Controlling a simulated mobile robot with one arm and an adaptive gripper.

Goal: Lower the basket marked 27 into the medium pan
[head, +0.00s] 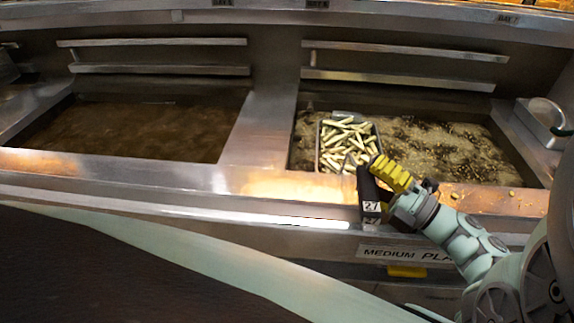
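The wire basket (320,150) is full of pale cut fries and sits within the outline of the right-hand pan (520,150), at its left side. Its dark handle (366,187) reaches toward me over the front ledge, with a white tag (371,207) reading 27. My gripper (384,168) has its yellow ribbed fingers together at the handle's upper end and appears shut on it; the far finger is partly hidden. How deep the basket is in the oil cannot be told. The plate below, partly covered by my arm, reads "MEDIUM" (390,253).
The left pan (140,130) holds still, brown oil and no basket. Bubbling oil with crumbs fills the right pan's open part. Metal rails (405,52) run behind both pans. A metal box with a handle (543,121) stands at the far right. A steel divider (262,135) separates the pans.

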